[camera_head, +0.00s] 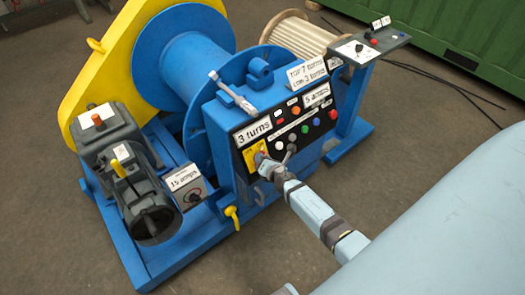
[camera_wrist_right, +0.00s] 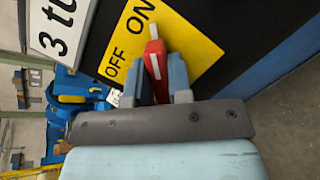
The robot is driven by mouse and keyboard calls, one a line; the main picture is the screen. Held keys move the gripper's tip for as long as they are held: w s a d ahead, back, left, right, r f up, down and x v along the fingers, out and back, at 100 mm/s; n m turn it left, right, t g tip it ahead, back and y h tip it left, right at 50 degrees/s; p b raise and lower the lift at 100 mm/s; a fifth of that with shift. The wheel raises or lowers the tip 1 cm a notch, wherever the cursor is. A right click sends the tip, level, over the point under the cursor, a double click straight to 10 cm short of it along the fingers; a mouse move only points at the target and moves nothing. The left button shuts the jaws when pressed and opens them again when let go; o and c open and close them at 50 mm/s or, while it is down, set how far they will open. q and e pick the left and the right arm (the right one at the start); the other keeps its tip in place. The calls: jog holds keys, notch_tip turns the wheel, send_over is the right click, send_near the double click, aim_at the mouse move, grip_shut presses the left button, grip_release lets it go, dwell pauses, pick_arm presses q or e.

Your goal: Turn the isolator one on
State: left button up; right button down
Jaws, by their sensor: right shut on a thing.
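The isolator is a red handle (camera_wrist_right: 154,58) with a white mark, on a yellow plate (camera_wrist_right: 198,48) lettered OFF and ON in the right wrist view. The handle stands between the two blue-grey fingers of my right gripper (camera_wrist_right: 161,75), which is shut on it. Its upper end is close to the word ON; I cannot tell its exact setting. In the head view, the yellow plate (camera_head: 249,161) sits at the lower left of the black panel, and my right gripper (camera_head: 265,164) covers most of the handle. My left gripper is not in view.
The black panel (camera_head: 322,130) carries several coloured buttons and white labels, close to the right of my gripper. A blue drum (camera_head: 185,65), a yellow guard (camera_head: 125,38) and a dark motor (camera_head: 150,212) stand behind and left. A side console (camera_head: 372,38) stands at right.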

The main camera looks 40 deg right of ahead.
jog(key=c, duration=1.3)
grip_release()
jog(key=shift+o, duration=1.3)
jog(key=p+v, duration=0.2)
jog(key=v, duration=1.2)
jog(key=shift+w+a+r, duration=0.1)
